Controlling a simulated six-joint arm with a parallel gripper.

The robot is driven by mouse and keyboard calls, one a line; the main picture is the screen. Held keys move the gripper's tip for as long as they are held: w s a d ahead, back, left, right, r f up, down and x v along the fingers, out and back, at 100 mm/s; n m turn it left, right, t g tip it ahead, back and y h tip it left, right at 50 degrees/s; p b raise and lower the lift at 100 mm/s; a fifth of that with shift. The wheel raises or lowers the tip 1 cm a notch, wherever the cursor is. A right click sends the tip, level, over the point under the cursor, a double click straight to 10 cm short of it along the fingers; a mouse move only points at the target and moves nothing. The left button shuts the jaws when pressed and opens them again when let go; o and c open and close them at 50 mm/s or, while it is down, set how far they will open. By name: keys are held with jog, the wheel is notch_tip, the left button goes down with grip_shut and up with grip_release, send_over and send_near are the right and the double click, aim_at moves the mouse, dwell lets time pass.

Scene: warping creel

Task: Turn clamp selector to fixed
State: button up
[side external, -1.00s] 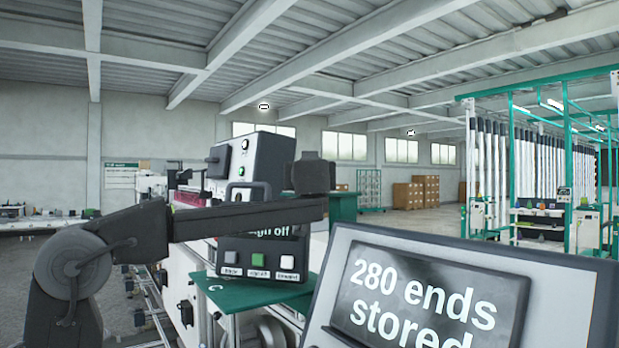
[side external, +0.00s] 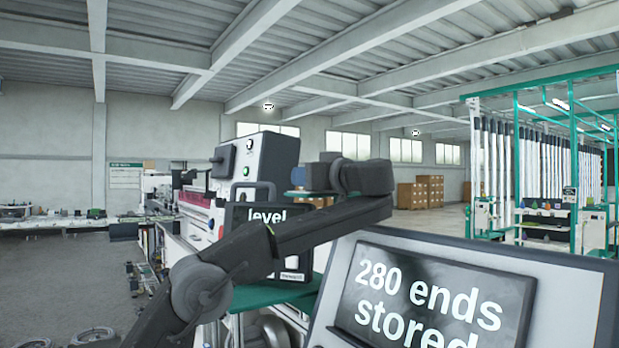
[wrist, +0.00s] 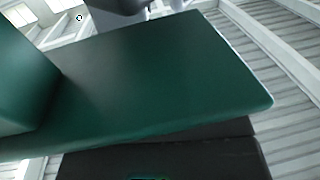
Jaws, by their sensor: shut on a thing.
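I cannot pick out the clamp selector for certain. A dark knob (side external: 222,161) sits on the face of a white and black machine box (side external: 265,160) in the side external view; whether it is the selector I cannot tell. The dark end of my arm, with my gripper (side external: 325,174), is to the right of that box, apart from the knob in the picture. Its fingertips cannot be made out, nor anything between them. In the wrist view a large green panel (wrist: 170,75) fills the middle, with dark blocks (wrist: 165,160) below it.
A black display box (side external: 262,215) reading "level" stands on a green shelf (side external: 265,298), partly hidden by my arm. A large screen (side external: 425,300) reading "280 ends stored" is in the right foreground. Cartons (side external: 425,190) and a green frame (side external: 580,170) are farther back.

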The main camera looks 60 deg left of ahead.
jog(key=shift+n+g, duration=0.3)
jog(key=shift+g, duration=0.2)
jog(key=o, duration=0.9)
jog(key=shift+t, duration=0.5)
